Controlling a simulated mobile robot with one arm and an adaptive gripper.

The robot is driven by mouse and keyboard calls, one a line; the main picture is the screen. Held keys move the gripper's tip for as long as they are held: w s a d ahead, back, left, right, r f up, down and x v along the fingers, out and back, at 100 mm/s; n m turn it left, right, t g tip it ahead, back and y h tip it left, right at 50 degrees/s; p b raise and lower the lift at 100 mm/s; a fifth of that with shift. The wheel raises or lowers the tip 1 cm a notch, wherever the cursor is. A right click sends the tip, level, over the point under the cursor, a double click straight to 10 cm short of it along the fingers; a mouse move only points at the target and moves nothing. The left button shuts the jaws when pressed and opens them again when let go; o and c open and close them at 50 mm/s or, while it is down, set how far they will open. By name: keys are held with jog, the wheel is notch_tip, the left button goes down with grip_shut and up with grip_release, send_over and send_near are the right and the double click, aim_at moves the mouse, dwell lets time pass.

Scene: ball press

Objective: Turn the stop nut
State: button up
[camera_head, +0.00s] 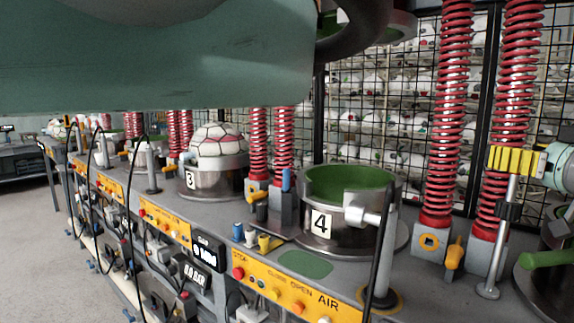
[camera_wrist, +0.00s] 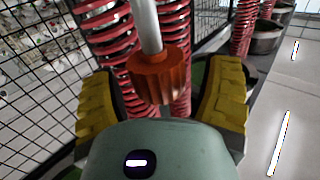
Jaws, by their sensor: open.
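The stop nut (camera_wrist: 160,76) is an orange-red ribbed knob on a grey rod (camera_wrist: 146,25) in the wrist view. My gripper (camera_wrist: 164,82) is open, with one yellow ribbed finger on each side of the nut. A gap shows between each finger and the nut. In the head view my gripper (camera_head: 516,160) is at the right edge, level at the top of the upright rod (camera_head: 503,240). The nut is hidden there behind the yellow finger pads.
Red coil springs (camera_head: 445,110) stand just behind the rod, before a black mesh fence (camera_head: 345,130). Press pot 4 (camera_head: 320,225) and an orange button panel (camera_head: 290,290) are to the left. A ball (camera_head: 217,140) sits in pot 3. My green arm link covers the upper left.

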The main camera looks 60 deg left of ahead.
jog(key=shift+d, duration=0.1)
jog(key=v, duration=1.2)
